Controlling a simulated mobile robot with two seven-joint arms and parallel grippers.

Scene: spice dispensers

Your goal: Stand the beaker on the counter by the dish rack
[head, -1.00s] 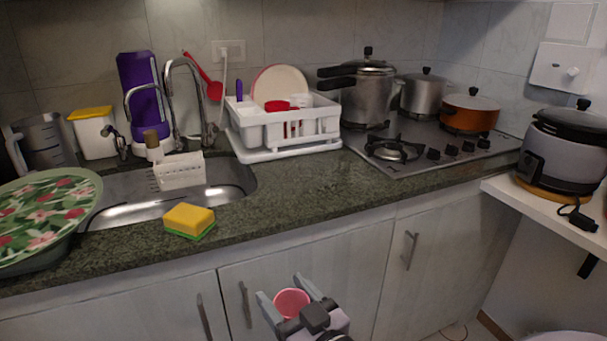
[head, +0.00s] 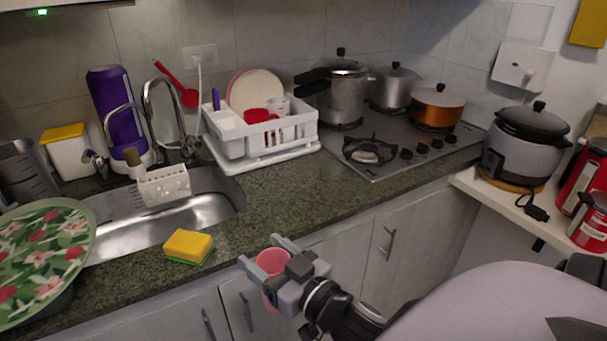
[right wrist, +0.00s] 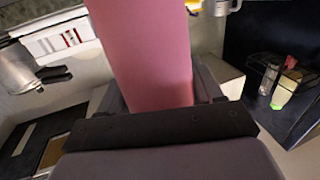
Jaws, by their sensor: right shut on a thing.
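The pink beaker (head: 270,264) is between the fingers of my right gripper (head: 259,250), which is shut on it. It is in front of the counter's front edge, at about counter height, and looks roughly upright. In the right wrist view the beaker (right wrist: 145,50) fills the middle between the fingers. The white dish rack (head: 262,137) stands on the dark green counter (head: 310,195), behind the gripper, with plates and red and white cups in it. My left gripper is not in view.
The counter in front of the rack is clear. A yellow and green sponge (head: 188,246) lies near the front edge. The sink (head: 215,205) is left of the rack, the stove (head: 400,165) with pots to its right. A floral plate (head: 40,255) is at far left.

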